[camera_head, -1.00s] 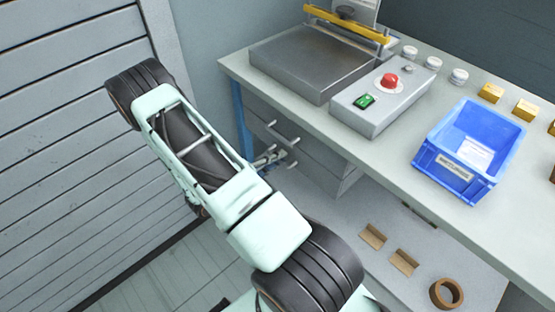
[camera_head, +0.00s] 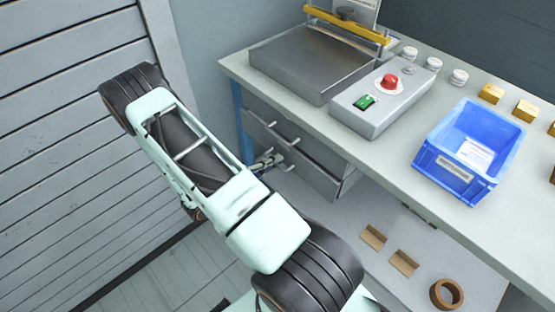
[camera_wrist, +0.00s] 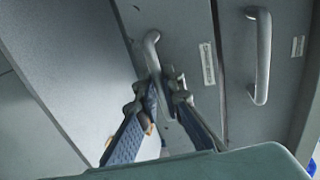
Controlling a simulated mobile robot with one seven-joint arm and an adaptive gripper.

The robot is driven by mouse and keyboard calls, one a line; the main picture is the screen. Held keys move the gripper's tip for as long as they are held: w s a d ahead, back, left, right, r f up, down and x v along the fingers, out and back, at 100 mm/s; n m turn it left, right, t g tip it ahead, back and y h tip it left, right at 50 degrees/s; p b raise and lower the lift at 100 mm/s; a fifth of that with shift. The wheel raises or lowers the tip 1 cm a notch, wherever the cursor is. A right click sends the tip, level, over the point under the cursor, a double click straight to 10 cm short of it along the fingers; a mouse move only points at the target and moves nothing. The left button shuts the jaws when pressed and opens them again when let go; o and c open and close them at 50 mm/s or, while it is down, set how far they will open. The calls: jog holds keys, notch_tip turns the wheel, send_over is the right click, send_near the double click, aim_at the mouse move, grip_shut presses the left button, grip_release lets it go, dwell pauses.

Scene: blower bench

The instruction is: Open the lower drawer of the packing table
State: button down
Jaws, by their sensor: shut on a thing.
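The packing table (camera_head: 315,131) stands at the right with two grey drawers under its left end. The upper drawer's handle (camera_head: 285,133) is free; it also shows in the wrist view (camera_wrist: 261,55). The lower drawer (camera_head: 308,172) stands slightly out from the upper one, with a dark gap above its front. My gripper (camera_head: 268,161) is at the lower drawer's handle (camera_wrist: 151,48). In the wrist view, my gripper (camera_wrist: 163,84) is shut on the near end of that handle. In the head view my arm hides part of the drawer area.
A blue bin (camera_head: 458,160), a control box with a red button (camera_head: 380,105) and a sealer plate (camera_head: 310,65) stand on the tabletop. The shelf below holds cardboard pieces (camera_head: 404,262) and a tape roll (camera_head: 446,294). A slatted wall (camera_head: 70,100) is close on the left.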

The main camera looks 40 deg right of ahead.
jog(key=f+v, duration=0.2)
jog(key=v, duration=1)
jog(key=a+f+v, duration=0.1)
jog(key=f+v, duration=0.1)
jog(key=v, duration=1)
jog(key=shift+f+b, duration=0.25)
jog(key=shift+b, duration=0.1)
jog(key=shift+s+a, duration=0.1)
jog(key=c, duration=2.3)
grip_release()
jog(key=shift+c, duration=0.2)
jog(key=w+v, duration=0.1)
jog(key=v, duration=1.1)
jog(key=shift+s, duration=0.5)
jog(key=shift+r, duration=0.1)
